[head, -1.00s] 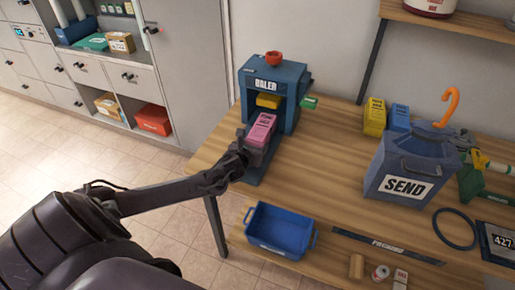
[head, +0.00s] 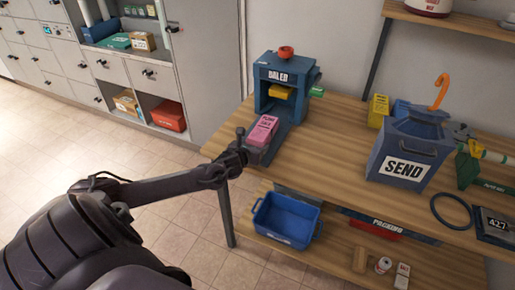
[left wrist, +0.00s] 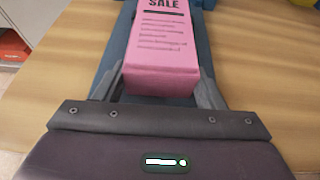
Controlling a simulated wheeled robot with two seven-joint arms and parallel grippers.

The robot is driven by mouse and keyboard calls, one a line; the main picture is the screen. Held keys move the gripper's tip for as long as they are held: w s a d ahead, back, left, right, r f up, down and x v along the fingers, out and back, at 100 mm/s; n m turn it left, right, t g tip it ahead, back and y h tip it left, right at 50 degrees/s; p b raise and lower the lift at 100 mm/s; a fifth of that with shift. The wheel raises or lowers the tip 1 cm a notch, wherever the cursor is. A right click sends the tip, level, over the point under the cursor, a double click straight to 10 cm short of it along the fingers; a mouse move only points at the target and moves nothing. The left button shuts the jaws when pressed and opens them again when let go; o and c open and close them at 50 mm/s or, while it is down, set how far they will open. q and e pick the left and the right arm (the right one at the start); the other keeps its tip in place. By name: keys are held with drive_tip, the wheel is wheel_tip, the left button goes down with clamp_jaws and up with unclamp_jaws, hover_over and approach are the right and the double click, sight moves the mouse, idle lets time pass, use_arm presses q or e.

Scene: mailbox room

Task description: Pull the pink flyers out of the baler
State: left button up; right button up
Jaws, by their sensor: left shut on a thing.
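The baler (head: 286,78) is a blue press with a red knob on top and a yellow plate inside its mouth. The pink flyers (head: 262,131) are a block marked SALE, lying on the baler's blue tray in front of the mouth. My left gripper (head: 248,152) is shut on the near end of the pink flyers. In the left wrist view the pink flyers (left wrist: 163,50) stick out ahead, with a grey finger on each side of the near end (left wrist: 162,98). My right gripper is not in view.
The blue SEND bin (head: 412,150) and a yellow box (head: 378,110) stand to the right on the wooden table (head: 335,130). A blue tub (head: 287,220) sits on the lower shelf. The table between baler and SEND bin is clear.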

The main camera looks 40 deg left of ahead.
use_arm(q)
drive_tip(key=shift+s, duration=0.35)
drive_tip(key=o, duration=1.3)
drive_tip(key=shift+o, duration=0.2)
drive_tip(key=v, duration=0.7)
drive_tip(key=shift+s, duration=0.35)
drive_tip(key=shift+d+r, duration=0.1)
drive_tip(key=shift+d, duration=0.05)
